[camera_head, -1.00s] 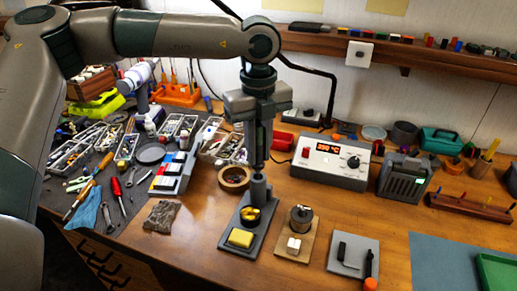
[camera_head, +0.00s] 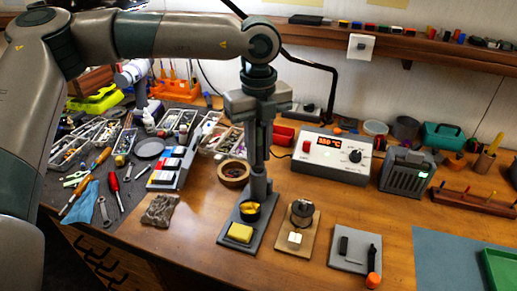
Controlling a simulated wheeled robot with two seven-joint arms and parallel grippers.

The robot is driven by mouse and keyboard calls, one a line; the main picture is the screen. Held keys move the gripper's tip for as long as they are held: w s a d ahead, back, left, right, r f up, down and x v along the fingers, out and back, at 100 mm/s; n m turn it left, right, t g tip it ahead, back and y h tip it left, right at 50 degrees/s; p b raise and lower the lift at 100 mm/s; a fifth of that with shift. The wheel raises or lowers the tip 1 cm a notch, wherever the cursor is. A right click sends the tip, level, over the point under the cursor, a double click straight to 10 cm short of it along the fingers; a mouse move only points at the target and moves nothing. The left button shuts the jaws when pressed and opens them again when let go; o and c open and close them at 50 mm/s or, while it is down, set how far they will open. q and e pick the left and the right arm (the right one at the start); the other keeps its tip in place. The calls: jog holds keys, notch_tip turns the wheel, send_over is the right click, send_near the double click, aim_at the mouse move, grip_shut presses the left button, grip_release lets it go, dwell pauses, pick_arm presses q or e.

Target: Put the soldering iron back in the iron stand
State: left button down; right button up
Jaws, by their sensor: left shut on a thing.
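The iron stand (camera_head: 227,242) is a dark grey base on the wooden bench, with a yellow sponge, a cup of yellow wool and an upright grey holder (camera_head: 259,186) at its back. My left gripper (camera_head: 258,163) points straight down right above the holder, shut on a slim dark thing that looks like the soldering iron. The fingers hide most of it. Its lower end appears to meet the top of the holder, but I cannot tell how far it is inside. My right gripper is not in view.
Right of the stand are a wooden base (camera_head: 291,246) with a small round tin and a grey plate (camera_head: 343,262) with black and orange tools. The soldering station (camera_head: 330,158) is behind. A tape roll (camera_head: 234,174) lies close left of the holder. Bare bench lies in front.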

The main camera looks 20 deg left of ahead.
pick_arm(q)
jog(key=shift+f+b, duration=0.4)
jog(key=shift+f, duration=0.05)
jog(key=c, duration=1.2)
grip_release()
jog(key=shift+o, duration=0.2)
jog(key=shift+r, duration=0.15)
jog(key=shift+r+p, duration=1.6)
jog(key=shift+r, duration=2.8)
